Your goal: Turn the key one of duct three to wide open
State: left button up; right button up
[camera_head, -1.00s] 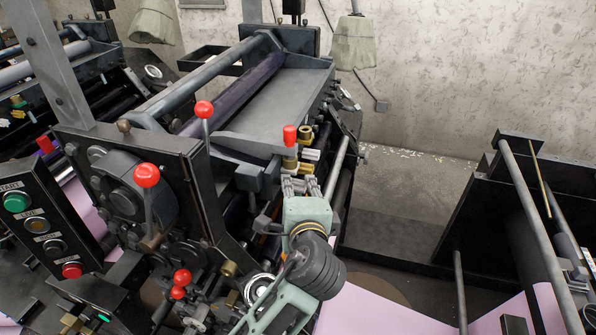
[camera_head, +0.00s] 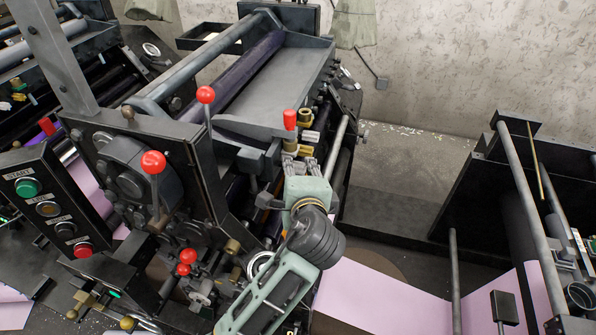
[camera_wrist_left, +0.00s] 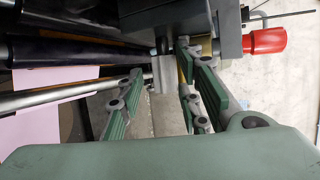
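The ink duct (camera_head: 262,95) is a long dark trough on the printing press, with a row of small keys on its right side. At its near end are a red cylindrical knob (camera_head: 290,119), a brass knob (camera_head: 305,117) and silver-and-brass keys (camera_head: 309,137). My left gripper (camera_head: 301,161) is just below these keys. In the left wrist view, its green-padded fingers (camera_wrist_left: 160,65) are apart. A flat silver key tip (camera_wrist_left: 163,78) shows between them, nearer the right finger; contact cannot be told. The red knob (camera_wrist_left: 265,40) is right of the fingers. My right gripper is not in view.
Red ball-topped levers (camera_head: 153,163) stand on the press's near side. A button panel (camera_head: 52,215) is at the left. Pink paper (camera_head: 375,295) runs low to the right.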

pick_arm(q)
jog(key=shift+o, duration=0.5)
jog(key=shift+w+r, duration=0.1)
jog(key=shift+r, duration=0.05)
jog(key=shift+r, duration=0.1)
jog(key=v, duration=1.2)
jog(key=shift+a+f, duration=0.1)
jog(key=shift+f, duration=0.1)
